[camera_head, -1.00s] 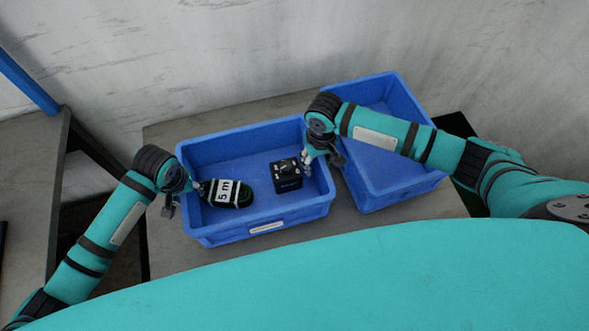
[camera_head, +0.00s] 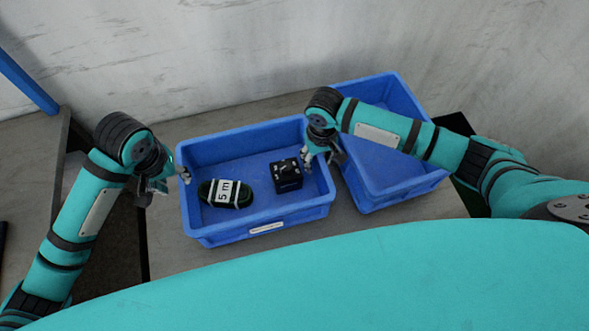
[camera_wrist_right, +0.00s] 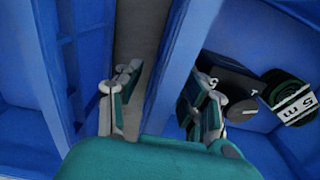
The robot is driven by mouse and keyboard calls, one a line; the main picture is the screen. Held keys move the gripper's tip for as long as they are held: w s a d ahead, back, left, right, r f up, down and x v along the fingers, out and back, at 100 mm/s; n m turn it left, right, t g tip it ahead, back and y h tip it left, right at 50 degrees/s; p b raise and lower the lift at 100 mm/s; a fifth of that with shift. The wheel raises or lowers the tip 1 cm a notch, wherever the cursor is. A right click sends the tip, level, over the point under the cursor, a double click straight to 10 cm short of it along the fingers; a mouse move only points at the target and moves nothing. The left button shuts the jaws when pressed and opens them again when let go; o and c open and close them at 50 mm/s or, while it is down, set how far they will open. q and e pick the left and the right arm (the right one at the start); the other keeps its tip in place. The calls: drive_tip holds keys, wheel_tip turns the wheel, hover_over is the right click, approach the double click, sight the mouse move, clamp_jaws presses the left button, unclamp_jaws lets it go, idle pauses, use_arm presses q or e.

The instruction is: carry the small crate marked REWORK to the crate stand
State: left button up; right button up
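A small blue crate (camera_head: 258,232) stands on the grey table with a white label (camera_head: 267,228) on its front wall. The label's print is too small to read, so I cannot tell if it says REWORK. It holds a coiled dark cable (camera_head: 226,194) with a "5 m" band and a black box (camera_head: 286,175). My left gripper (camera_head: 166,187) is open at the crate's left wall, one finger by the rim, the other outside. My right gripper (camera_head: 318,158) is at the right wall. In the right wrist view its open fingers (camera_wrist_right: 164,98) straddle that wall, with a gap on the outer side.
A second blue crate (camera_head: 400,200), apparently empty, stands close on the right, leaving a narrow gap. A wall (camera_head: 240,50) rises behind. Another grey table (camera_head: 30,170) with a blue post (camera_head: 28,85) is at left. I cannot identify a crate stand.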

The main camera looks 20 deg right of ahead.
wheel_tip(320, 180, up, 11)
drive_tip(key=shift+f, duration=0.2)
idle(0.6)
